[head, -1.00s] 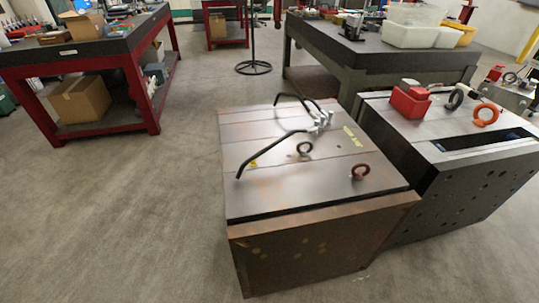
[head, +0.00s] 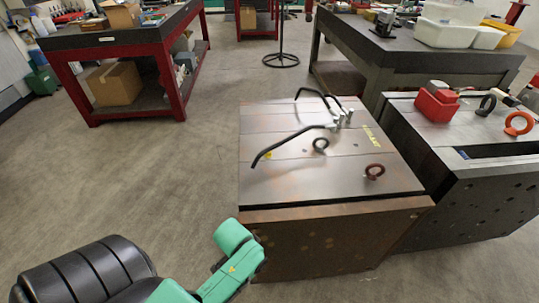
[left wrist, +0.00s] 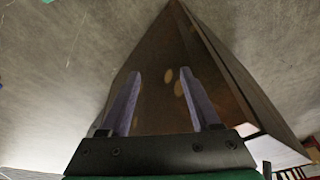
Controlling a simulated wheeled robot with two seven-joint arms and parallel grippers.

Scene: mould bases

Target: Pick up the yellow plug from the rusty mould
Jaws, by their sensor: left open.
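The rusty mould (head: 318,240) is a block with brown, rusty sides and a grey, grooved top, standing on the floor at the centre of the head view. A small yellow plug (head: 267,156) shows on its top near the left edge, beside the end of a bent black bar. My left arm (head: 232,262) comes in at the lower left, in front of the mould's near left corner. In the left wrist view my left gripper (left wrist: 160,76) is open and empty, its two fingers spread before the mould's brown side (left wrist: 157,100). The plug is not visible there. My right gripper is not in view.
On the mould top stand two bent black bars (head: 285,145), a dark ring (head: 320,144) and a rusty eyebolt (head: 374,171). A second dark mould (head: 470,200) with a red block (head: 437,104) stands close at the right. The floor at left is open.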

